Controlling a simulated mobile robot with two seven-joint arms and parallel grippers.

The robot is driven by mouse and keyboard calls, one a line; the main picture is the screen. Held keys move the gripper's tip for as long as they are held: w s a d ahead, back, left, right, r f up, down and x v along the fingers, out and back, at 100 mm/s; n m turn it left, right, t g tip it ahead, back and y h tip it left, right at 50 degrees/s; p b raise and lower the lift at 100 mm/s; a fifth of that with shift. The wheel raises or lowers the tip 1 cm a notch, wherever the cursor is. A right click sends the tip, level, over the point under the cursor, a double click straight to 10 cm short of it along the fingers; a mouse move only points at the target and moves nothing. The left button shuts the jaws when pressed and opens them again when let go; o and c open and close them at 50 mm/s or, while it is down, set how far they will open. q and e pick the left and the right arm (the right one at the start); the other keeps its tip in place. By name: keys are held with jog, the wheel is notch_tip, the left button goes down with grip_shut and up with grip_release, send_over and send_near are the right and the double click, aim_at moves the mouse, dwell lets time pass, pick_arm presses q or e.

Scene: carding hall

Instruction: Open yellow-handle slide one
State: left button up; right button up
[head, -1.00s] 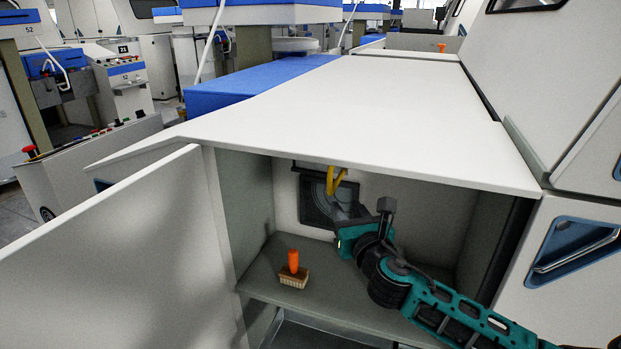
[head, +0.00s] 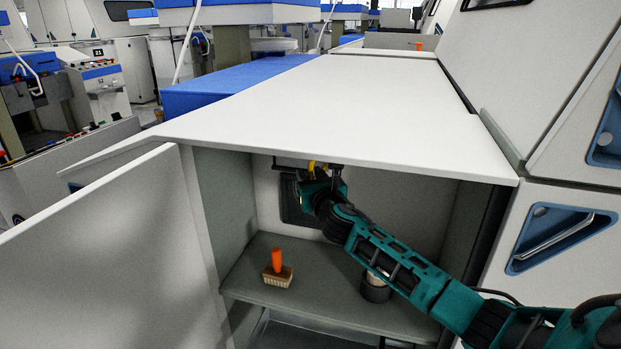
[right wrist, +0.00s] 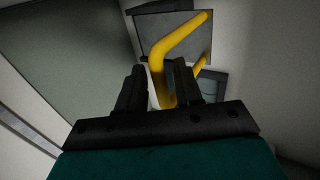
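The yellow handle (head: 311,166) hangs near the top of the open cabinet, in front of a dark square slide plate (head: 291,203) on the back wall. My right gripper (head: 312,180) is up at the handle and partly hides it and the plate. In the right wrist view, the bent yellow handle (right wrist: 165,65) shows between and beyond the two black fingers of the gripper (right wrist: 160,85). The fingers stand apart, with a visible gap on the left side of the handle. Contact on the right is unclear. My left gripper is not in view.
A brush with an orange grip (head: 278,268) stands on the cabinet shelf (head: 310,295). A dark round cup-like object (head: 375,288) stands beneath my right arm. The cabinet door (head: 110,250) hangs open at left. The white top (head: 330,110) overhangs the opening.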

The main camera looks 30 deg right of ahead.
jog(key=shift+w, duration=0.1)
jog(key=shift+c, duration=0.2)
grip_shut()
dwell(0.4)
